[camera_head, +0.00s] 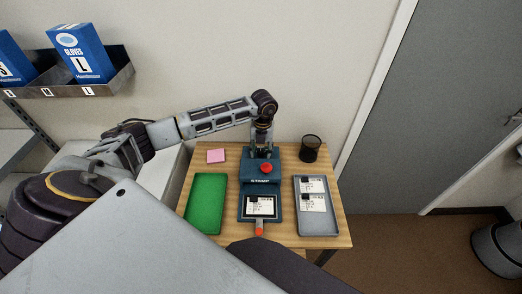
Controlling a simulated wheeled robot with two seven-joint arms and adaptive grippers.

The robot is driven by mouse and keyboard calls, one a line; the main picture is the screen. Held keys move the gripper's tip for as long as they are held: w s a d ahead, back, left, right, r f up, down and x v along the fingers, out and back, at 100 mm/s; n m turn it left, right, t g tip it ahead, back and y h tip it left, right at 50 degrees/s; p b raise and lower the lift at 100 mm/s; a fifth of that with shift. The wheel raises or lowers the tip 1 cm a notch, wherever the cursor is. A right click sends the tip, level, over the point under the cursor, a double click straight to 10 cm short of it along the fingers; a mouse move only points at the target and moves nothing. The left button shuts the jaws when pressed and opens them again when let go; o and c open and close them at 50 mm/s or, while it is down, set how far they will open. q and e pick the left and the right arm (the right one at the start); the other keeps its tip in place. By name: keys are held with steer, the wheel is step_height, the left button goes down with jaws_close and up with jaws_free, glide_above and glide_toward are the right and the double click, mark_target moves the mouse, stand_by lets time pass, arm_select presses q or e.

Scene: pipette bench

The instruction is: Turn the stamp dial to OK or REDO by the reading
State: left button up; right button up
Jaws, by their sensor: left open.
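The blue stamp machine (274,212) stands in the middle of the wooden table, with a round red knob (266,168) on its upper part. A white card (262,205) with a black patch lies on its front bed. Its print is too small to read. A small orange-red piece (259,231) sticks out at the front edge. My left gripper (263,150) points down at the back of the machine, just behind the red knob. It is open. The dial and its marks cannot be made out; the gripper covers that back part. My right gripper is not in view.
A green tray (207,203) lies left of the machine. A grey tray (315,226) with white cards (313,202) lies right. A pink note pad (216,156) and a black mesh cup (310,148) are at the back. A wall shelf (110,82) holds blue glove boxes.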

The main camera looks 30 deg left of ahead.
arm_select(q)
steer(key=shift+c, duration=0.4)
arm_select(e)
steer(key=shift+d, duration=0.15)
arm_select(q)
steer(key=shift+c, duration=1.1)
jaws_close()
